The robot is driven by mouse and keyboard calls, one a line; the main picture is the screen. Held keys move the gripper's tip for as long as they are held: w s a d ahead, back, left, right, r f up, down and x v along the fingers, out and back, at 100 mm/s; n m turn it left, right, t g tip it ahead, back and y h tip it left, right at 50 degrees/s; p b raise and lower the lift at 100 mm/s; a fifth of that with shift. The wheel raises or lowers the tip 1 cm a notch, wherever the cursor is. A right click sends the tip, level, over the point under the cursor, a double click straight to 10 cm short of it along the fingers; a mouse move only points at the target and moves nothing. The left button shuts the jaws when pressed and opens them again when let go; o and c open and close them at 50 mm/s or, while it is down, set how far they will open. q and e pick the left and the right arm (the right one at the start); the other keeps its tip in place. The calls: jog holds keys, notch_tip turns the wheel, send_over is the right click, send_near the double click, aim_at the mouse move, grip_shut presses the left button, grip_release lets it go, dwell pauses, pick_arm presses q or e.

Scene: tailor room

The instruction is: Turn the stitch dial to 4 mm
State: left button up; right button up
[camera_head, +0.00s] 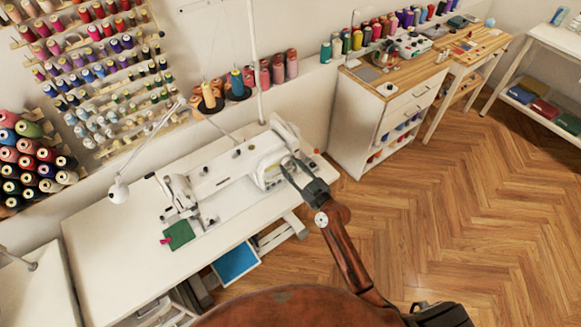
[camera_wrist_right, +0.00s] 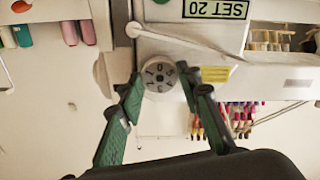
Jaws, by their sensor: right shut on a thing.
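The white sewing machine (camera_head: 232,168) stands on a white table against the wall. My right gripper (camera_head: 290,170) reaches its right end in the head view. In the right wrist view the stitch dial (camera_wrist_right: 159,76), a round grey-white disc with dark numerals, sits between the two green fingertips of my right gripper (camera_wrist_right: 163,88). The fingers are shut on the dial's sides. The numerals are too small to read surely. My left gripper is not in view.
Thread cones (camera_head: 210,97) stand behind the machine. A white cabinet (camera_head: 385,125) stands to the right, with open wooden floor in front of it.

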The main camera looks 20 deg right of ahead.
jog(key=shift+a, duration=0.15)
jog(key=shift+c, duration=1.2)
jog(key=m+p, duration=0.1)
jog(key=m, duration=0.4)
jog(key=shift+r+p, duration=0.1)
jog(key=shift+p, duration=0.25)
jog(key=m+p, duration=0.1)
jog(key=m, duration=0.2)
jog(key=shift+m, duration=1.9)
